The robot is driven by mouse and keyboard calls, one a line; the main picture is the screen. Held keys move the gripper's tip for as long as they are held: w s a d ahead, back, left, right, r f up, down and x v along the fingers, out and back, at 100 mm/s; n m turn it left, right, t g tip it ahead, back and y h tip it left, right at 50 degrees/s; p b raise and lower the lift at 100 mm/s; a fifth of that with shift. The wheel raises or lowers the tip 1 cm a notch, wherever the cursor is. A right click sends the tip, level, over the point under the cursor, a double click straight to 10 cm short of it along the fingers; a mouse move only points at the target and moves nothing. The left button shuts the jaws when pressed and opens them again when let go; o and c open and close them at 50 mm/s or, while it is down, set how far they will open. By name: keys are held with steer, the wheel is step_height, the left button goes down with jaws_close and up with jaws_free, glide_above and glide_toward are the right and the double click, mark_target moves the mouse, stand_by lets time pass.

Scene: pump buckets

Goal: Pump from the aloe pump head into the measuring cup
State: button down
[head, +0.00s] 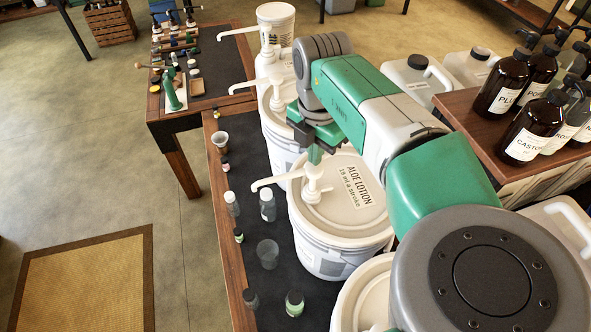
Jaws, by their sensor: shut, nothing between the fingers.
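The aloe bucket (330,252) is white, with a lid label reading "ALOE LOTION, 19 ml a stroke". Its white pump head (313,177) stands on the lid, with the spout (268,183) reaching left over the dark mat. My gripper (315,157) is shut and points down just above the pump head; I cannot tell whether it touches it. A clear cup (267,254) stands on the mat, left of the bucket and nearer than the spout tip. I cannot tell which is the measuring cup.
Other pump buckets (280,118) stand in line behind. Brown bottles (503,85) stand on a shelf at right.

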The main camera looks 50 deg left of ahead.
mark_target(314, 171)
stand_by(0.6)
steer(key=shift+f+b, duration=1.55)
steer(key=shift+f, duration=1.4)
steer(key=shift+r+p, duration=1.75)
steer(key=shift+r, duration=1)
steer(key=shift+p, duration=0.3)
step_height(314, 171, up, 5)
steer(key=p, duration=0.3)
steer(key=shift+r, duration=0.15)
